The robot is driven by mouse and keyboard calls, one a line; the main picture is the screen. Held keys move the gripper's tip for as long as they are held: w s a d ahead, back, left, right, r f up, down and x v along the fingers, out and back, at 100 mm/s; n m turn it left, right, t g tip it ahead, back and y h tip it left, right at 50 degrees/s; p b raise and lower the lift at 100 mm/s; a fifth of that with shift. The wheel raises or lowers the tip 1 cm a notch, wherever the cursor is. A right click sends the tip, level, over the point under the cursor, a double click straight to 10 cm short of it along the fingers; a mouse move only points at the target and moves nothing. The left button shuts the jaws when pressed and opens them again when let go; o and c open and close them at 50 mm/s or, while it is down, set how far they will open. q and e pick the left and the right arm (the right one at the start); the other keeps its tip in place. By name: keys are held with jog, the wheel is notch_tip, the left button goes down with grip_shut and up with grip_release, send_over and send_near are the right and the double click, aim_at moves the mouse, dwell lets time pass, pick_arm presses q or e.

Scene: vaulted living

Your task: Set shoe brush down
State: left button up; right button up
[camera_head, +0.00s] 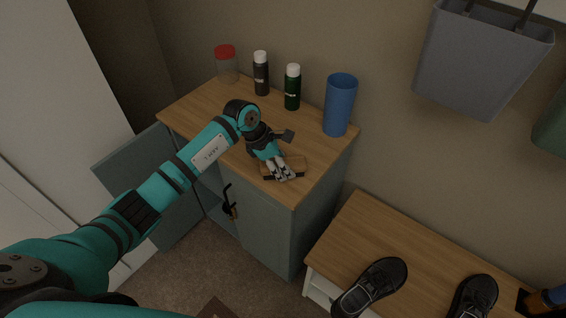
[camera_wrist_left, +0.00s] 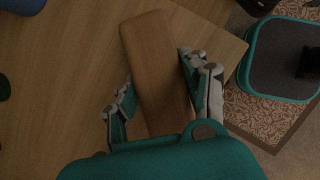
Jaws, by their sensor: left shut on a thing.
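The shoe brush (camera_head: 297,161) has a light wooden back and a dark underside. It is at the front right part of the wooden cabinet top (camera_head: 205,110), low over it or touching it; I cannot tell which. My left gripper (camera_head: 283,173) is shut on it, with fingers on either side. In the left wrist view the brush (camera_wrist_left: 156,55) lies lengthwise between the fingers, its far end sticking out past them. The gripper hides part of the brush. My right gripper is in neither view.
A red-lidded jar (camera_head: 226,66), two white-capped bottles (camera_head: 261,75) (camera_head: 292,88) and a blue cup (camera_head: 339,105) stand along the back of the top. A cabinet door (camera_head: 150,180) hangs open. Black shoes (camera_head: 370,288) sit on a lower bench (camera_head: 385,235). The top's front right is otherwise clear.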

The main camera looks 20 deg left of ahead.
pick_arm(q)
jog(key=o, duration=1.3)
jog(key=shift+o, duration=0.2)
jog(key=shift+r, duration=0.15)
jog(key=b+v, duration=0.1)
jog(key=v, duration=0.9)
jog(key=shift+a+r+b, duration=0.2)
jog(key=shift+b, duration=0.1)
jog(key=shift+s+a+r, duration=0.2)
jog(key=shift+s+r, duration=0.05)
jog(key=shift+r, duration=0.35)
